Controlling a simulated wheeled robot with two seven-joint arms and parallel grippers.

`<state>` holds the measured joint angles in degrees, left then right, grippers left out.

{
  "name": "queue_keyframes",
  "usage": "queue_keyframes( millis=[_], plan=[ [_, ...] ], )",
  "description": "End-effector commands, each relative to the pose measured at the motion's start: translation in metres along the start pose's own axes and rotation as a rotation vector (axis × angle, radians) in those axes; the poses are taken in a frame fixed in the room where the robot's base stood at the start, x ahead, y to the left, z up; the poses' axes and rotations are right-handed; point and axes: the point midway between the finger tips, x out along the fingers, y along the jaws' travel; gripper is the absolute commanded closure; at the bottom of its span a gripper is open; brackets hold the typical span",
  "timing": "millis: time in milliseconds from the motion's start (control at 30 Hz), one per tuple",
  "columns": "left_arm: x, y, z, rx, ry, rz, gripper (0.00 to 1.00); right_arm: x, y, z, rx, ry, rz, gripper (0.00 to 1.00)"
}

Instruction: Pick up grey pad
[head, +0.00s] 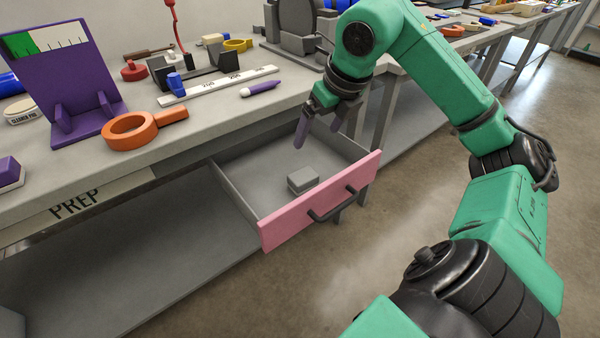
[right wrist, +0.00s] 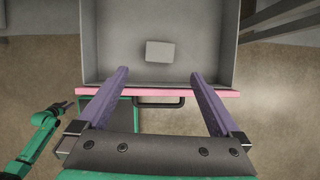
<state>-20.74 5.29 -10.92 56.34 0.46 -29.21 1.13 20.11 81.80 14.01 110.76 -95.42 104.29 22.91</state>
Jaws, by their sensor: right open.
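The grey pad (head: 302,179) is a small block lying on the floor of the open drawer (head: 320,216), which has a pink front and a dark handle. In the right wrist view the pad (right wrist: 160,51) lies inside the drawer, beyond and between my fingertips. My right gripper (head: 318,126) is open and empty above the drawer, with its purple fingers apart from the pad. In the right wrist view, my right gripper (right wrist: 160,75) shows both fingers spread wide. My left gripper is not in the head view.
The workbench (head: 215,113) above the drawer holds an orange ring tool (head: 131,131), a purple stand (head: 65,85), a white ruler (head: 218,86) and a purple marker (head: 259,88). The drawer walls surround the pad, with bare floor around it inside. A lower shelf (head: 150,255) runs beneath.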

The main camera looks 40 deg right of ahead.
Motion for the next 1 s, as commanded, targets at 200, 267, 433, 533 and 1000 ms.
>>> queue_keyframes(
  millis=[200, 267, 433, 533, 1000],
  plan=[
    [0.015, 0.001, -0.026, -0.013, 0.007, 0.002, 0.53, 0.035, 0.0, -0.014, 0.0, 0.0, 0.001, 0.0],
    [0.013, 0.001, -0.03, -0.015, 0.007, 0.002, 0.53, 0.039, 0.0, -0.014, 0.0, 0.002, 0.002, 0.0],
    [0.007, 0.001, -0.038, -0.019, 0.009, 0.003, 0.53, 0.076, 0.001, -0.015, 0.001, 0.006, 0.005, 0.0],
    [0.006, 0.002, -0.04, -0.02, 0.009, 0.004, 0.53, 0.101, 0.001, -0.014, 0.001, 0.005, 0.005, 0.0],
    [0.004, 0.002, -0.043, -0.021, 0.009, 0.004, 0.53, 0.174, -0.001, -0.016, 0.001, 0.001, 0.002, 0.0]
  ],
)
